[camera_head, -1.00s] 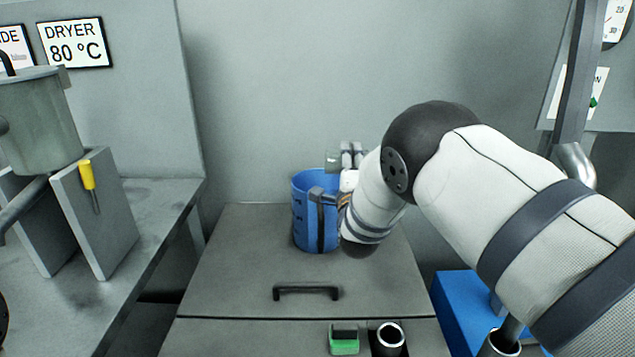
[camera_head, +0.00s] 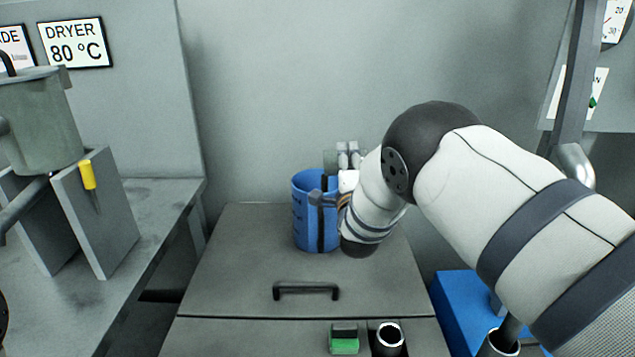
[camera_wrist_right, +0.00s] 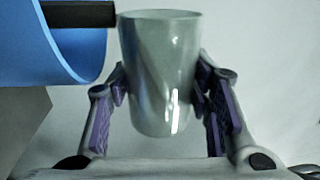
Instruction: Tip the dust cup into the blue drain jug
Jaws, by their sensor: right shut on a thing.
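The blue drain jug (camera_head: 303,222) stands on the grey cabinet top in the head view, with a dark vertical stripe on its side. Part of it shows at the upper left of the right wrist view (camera_wrist_right: 85,52), beside the cup. My right gripper (camera_wrist_right: 158,88) is shut on the grey, glossy dust cup (camera_wrist_right: 160,70), with one finger on each side. In the head view the right gripper (camera_head: 340,165) is at the jug's upper right, partly hidden by my wrist. I cannot tell how far the cup is tilted or what it holds. My left gripper is out of view.
A black handle (camera_head: 306,290) is on the cabinet top. A green block (camera_head: 344,343) and a dark cylinder (camera_head: 390,337) are at the front edge. A blue box (camera_head: 462,305) is at right. A bench with a grey vessel (camera_head: 40,120) is at left.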

